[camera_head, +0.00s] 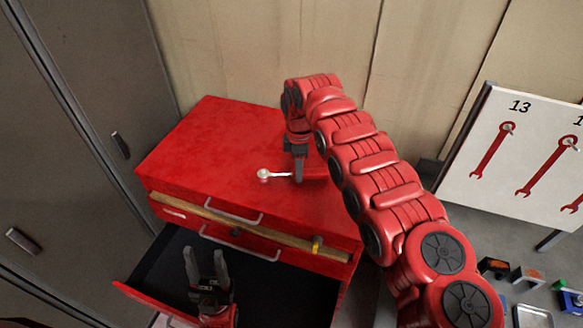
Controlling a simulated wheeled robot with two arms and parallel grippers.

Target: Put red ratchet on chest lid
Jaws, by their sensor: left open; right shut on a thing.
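The red tool chest has a flat red lid (215,145). The ratchet (264,174) shows a round silver head and a short silver shaft pointing left; its red handle end is hard to tell from the red lid behind my gripper. My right gripper (299,178) points down over the right part of the lid and is shut on the ratchet. The ratchet is at or just above the lid; I cannot tell if it touches. My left gripper (207,262) is open and empty, fingers up, over the open drawer.
The dark drawer (280,292) is pulled out at the front of the chest. Grey cabinets (90,90) stand at the left. A white board with red wrench pictures (500,180) stands at the right, above small parts on the floor. The lid's left part is clear.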

